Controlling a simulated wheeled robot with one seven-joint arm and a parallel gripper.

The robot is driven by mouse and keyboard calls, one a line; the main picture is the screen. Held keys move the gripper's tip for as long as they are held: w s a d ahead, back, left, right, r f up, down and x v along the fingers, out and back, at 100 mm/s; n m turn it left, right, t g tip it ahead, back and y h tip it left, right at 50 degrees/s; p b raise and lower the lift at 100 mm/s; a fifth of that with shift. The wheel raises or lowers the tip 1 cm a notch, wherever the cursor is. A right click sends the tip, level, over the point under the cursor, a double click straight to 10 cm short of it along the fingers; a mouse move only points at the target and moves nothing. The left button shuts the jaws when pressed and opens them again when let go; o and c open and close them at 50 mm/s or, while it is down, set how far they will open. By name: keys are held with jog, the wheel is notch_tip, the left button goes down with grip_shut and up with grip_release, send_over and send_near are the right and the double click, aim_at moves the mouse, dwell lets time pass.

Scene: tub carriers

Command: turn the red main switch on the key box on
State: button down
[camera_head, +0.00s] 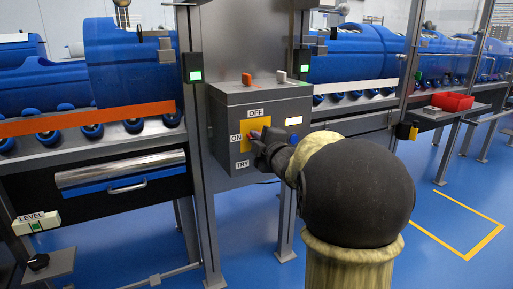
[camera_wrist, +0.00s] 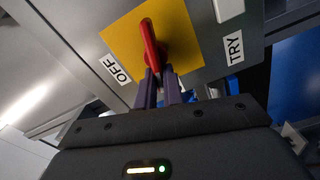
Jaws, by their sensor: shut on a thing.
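The key box (camera_head: 222,105) is a grey cabinet on a post in the head view. A yellow plate (camera_head: 257,122) on its front has OFF above it, ON at its left and TRY below. The red main switch (camera_wrist: 149,38) is a slim handle across the yellow plate (camera_wrist: 180,30) in the wrist view; in the head view only a bit of red shows near ON. It lies crosswise to the OFF–TRY direction. My gripper (camera_wrist: 162,82) is shut on the handle's near end. My gripper (camera_head: 259,143) hides much of the switch in the head view. ON is hidden in the wrist view.
Red (camera_head: 247,79) and white (camera_head: 281,76) knobs stand on top of the box. Blue tubs on roller conveyors flank the box. Blue floor lies open at the right.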

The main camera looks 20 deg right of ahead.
jog(key=shift+d+f+n+b, duration=0.15)
jog(key=shift+f+n+b, duration=0.15)
jog(key=shift+n+b, duration=0.35)
jog(key=shift+d+f+n+b, duration=0.1)
jog(key=shift+f+n+b, duration=0.15)
jog(key=shift+n+b, duration=0.35)
jog(key=c, duration=1.5)
grip_release()
jog(key=shift+d+r, duration=0.15)
jog(key=shift+a, duration=0.2)
jog(key=shift+s+r+n, duration=0.1)
jog(key=shift+n, duration=0.15)
